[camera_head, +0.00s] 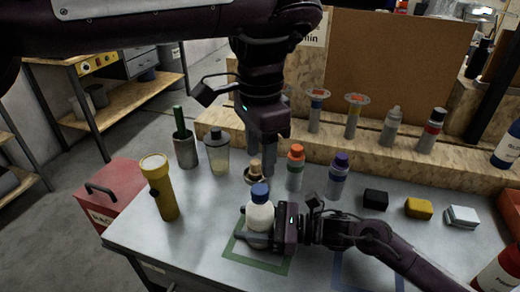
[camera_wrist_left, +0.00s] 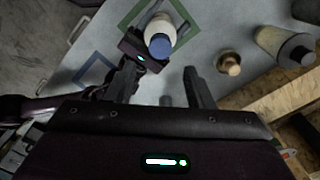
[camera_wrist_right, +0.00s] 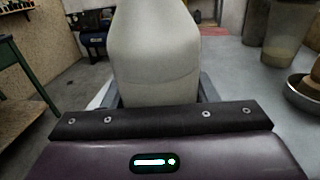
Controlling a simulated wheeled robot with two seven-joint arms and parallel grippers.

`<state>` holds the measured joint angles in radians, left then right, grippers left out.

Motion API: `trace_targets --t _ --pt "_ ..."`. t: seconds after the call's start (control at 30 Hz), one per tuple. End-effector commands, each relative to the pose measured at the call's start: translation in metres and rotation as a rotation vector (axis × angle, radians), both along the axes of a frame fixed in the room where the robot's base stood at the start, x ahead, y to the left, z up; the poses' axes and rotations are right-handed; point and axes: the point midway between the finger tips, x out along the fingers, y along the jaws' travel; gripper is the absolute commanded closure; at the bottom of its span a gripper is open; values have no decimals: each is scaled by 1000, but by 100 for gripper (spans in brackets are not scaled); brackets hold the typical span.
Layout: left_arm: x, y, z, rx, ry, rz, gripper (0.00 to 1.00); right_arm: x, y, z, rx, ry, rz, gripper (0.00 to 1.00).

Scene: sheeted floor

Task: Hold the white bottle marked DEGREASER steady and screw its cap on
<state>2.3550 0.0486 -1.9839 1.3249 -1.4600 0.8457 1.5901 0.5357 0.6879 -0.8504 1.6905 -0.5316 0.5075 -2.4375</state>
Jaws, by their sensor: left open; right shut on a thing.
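The white bottle (camera_head: 260,217) stands upright at the front of the grey table, over a green square outline (camera_head: 265,264). The blue cap (camera_head: 260,190) sits on its mouth; I cannot tell how tightly. No DEGREASER lettering shows. My right gripper (camera_head: 258,238) is shut around the bottle's lower body; the white body fills the middle of the right wrist view (camera_wrist_right: 155,60). My left gripper (camera_head: 262,172) points down, open and empty, above and behind the cap. In the left wrist view the cap (camera_wrist_left: 160,47) lies beyond the open fingers (camera_wrist_left: 163,88), apart from them.
A small wooden-topped item in a dish (camera_head: 254,173) stands close behind the bottle. An orange-capped bottle (camera_head: 295,168), a purple-capped bottle (camera_head: 337,176), a shaker (camera_head: 218,155) and a yellow flashlight (camera_head: 160,188) stand around. A blue outline (camera_head: 350,272) lies right.

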Motion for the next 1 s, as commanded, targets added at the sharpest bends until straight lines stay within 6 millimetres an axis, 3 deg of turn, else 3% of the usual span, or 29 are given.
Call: trace_targets --t 0.47,1.0 --pt "0 0 -3 2 0 36 52 0 0 -1 -1 1 0 100" --pt "0 1 -72 2 1 35 52 0 0 -1 -1 1 0 100"
